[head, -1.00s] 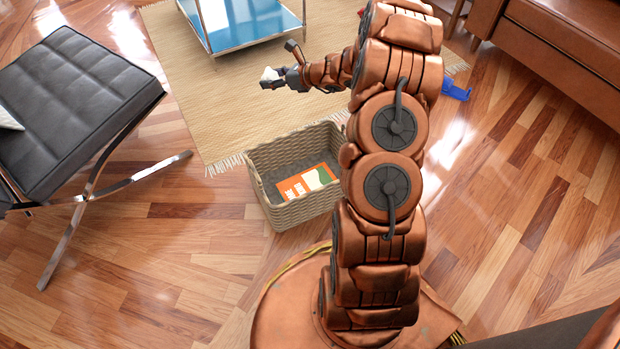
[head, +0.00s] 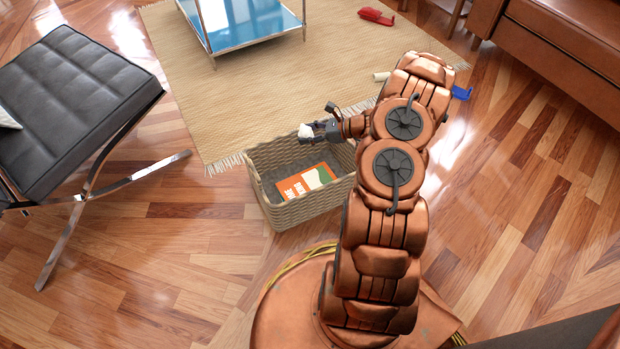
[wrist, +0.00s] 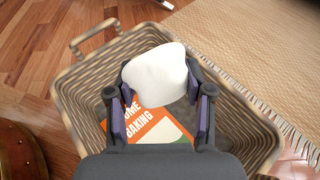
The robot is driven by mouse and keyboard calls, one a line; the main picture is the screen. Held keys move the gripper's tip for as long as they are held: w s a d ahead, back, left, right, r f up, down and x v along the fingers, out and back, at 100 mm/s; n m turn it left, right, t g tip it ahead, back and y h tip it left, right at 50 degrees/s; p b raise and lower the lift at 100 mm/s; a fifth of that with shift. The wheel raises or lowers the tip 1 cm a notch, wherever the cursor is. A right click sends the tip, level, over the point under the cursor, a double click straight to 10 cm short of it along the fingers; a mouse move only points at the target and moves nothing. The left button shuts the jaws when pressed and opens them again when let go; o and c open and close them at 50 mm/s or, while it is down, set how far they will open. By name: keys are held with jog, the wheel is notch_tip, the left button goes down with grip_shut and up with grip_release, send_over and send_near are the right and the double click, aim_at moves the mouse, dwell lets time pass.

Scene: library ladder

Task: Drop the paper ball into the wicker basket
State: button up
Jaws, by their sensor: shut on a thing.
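The white paper ball (head: 305,131) is held between the fingers of my gripper (head: 312,132). In the wrist view the ball (wrist: 156,75) sits at the tips of the two dark fingers of my gripper (wrist: 158,92), with the basket behind it. The wicker basket (head: 300,211) stands upright on the wood floor beside the rug, to the left of my arm. My gripper appears over the basket's far part in the head view. How high it is above the rim is hard to tell.
An orange baking book (head: 306,182) lies inside the basket. A black tufted seat (head: 75,100) with metal legs stands at left, a blue-topped table (head: 250,22) at the back. A red item (head: 376,16) lies on the rug (head: 200,80), a blue item (head: 461,93) near its edge.

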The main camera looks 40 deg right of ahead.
notch_tip(320, 180, down, 5)
jog(key=b, duration=0.3)
jog(key=o, duration=0.8)
jog(key=shift+o, duration=0.2)
jog(key=v, duration=1.2)
